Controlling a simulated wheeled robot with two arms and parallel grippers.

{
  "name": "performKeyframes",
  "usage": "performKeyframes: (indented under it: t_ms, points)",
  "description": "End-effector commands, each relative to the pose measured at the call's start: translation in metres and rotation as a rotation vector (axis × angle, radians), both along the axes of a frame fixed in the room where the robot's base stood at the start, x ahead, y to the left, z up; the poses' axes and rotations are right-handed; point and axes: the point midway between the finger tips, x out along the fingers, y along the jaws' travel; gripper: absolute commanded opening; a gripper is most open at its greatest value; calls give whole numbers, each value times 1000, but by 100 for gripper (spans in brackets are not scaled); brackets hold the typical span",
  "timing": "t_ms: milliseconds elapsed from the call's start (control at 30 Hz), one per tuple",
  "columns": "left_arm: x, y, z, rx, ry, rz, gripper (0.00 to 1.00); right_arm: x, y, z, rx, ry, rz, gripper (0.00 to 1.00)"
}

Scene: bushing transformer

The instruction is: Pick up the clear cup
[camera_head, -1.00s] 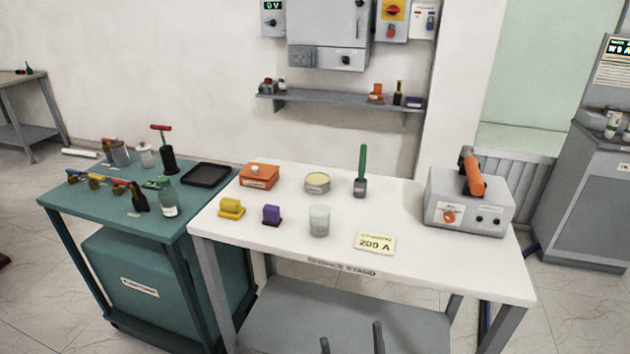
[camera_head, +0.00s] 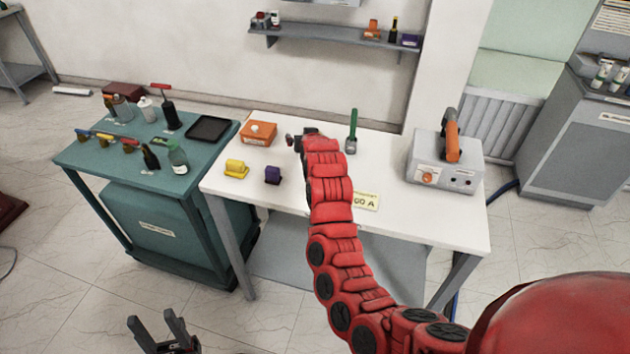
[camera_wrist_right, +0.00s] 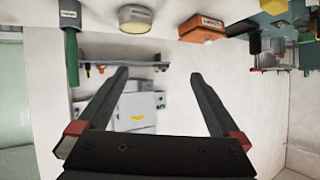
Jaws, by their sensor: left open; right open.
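The clear cup cannot be made out now; my red right arm covers the middle of the white table (camera_head: 440,225). My right gripper (camera_wrist_right: 159,74) is open with nothing between its fingers in the wrist view, which looks upside down. In the head view that arm reaches in from the right, its end over the table's back part beside the orange box (camera_head: 258,133). My left gripper (camera_head: 152,317) is open and empty, low at the bottom left, in front of the tables.
A yellow block (camera_head: 236,168) and purple block (camera_head: 272,175) stand left of my arm. A green-handled tool (camera_head: 352,130) and grey device (camera_head: 443,165) are to its right. A round tin (camera_wrist_right: 135,18) shows in the wrist view. A teal table (camera_head: 90,160) adjoins.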

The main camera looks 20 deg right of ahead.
Motion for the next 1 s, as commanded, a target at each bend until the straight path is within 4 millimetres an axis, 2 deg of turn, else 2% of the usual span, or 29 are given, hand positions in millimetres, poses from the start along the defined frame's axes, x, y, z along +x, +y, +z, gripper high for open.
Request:
performKeyframes:
  t_ms: [33,200,300,433,567,1000]
  points:
    - [0,0,0,0,0,0,50,-4,-2,10,4,85,8,100]
    - [0,0,0,0,0,0,50,-47,-1,24,8,406,25,100]
    - [0,0,0,0,0,0,50,-74,-3,32,5,544,21,100]
    - [0,0,0,0,0,0,50,-99,-4,38,4,651,14,100]
    - [0,0,-2,0,0,0,50,-105,-4,35,3,684,13,100]
    - [0,0,-28,0,0,0,50,-87,-7,-10,0,677,14,100]
